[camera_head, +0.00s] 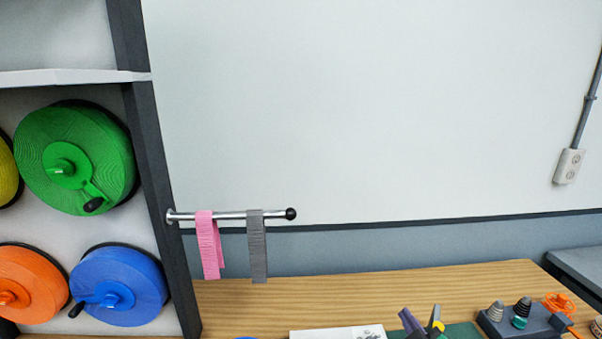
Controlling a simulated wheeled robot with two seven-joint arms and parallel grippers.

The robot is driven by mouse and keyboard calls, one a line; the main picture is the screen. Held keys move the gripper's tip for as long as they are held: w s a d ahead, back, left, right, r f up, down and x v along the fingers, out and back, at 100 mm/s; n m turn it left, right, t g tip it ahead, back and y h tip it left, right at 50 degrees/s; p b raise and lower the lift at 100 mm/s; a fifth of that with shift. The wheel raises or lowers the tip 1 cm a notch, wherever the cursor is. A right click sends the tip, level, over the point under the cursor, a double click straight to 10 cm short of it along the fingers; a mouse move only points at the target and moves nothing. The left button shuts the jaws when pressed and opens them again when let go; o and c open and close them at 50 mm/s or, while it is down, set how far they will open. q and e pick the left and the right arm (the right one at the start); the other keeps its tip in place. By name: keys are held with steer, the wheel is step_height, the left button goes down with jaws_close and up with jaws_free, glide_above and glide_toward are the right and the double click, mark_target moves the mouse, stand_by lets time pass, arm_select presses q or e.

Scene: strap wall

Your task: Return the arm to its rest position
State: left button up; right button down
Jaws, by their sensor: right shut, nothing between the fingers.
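Neither of my grippers shows clearly in the head view, and no arm crosses the picture. A metal rod (232,215) with a black ball end sticks out to the right from the dark rack post. A pink strap (209,246) hangs over the rod near the post. A grey strap (257,247) hangs over it further right, apart from the pink one. Both straps hang above the wooden bench (390,287).
Green (60,150), orange (25,285) and blue (120,283) reels sit in the rack at left. A white box (310,334), a green mat (462,331) and a dark holder (548,319) are at the bench front. A wall outlet (568,166) is at right.

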steer(key=s+f+m+g, duration=0.7)
steer(key=s+f+g, duration=0.4)
steer(key=s+f, duration=0.75)
steer(key=s+d+f+g+b, duration=0.1)
steer(key=s+f+b, duration=0.15)
steer(key=f, duration=1.25)
steer(key=s+f+b, duration=0.1)
steer(key=f+b, duration=0.3)
steer(key=f, duration=1.1)
steer(key=s+d+f+g+b, duration=0.1)
steer(key=s+d+f+b, duration=0.2)
steer(key=s+f, duration=1.2)
steer(key=shift+s+f+n+b, duration=0.3)
steer(key=shift+n+b, duration=0.1)
steer(key=shift+b, duration=0.15)
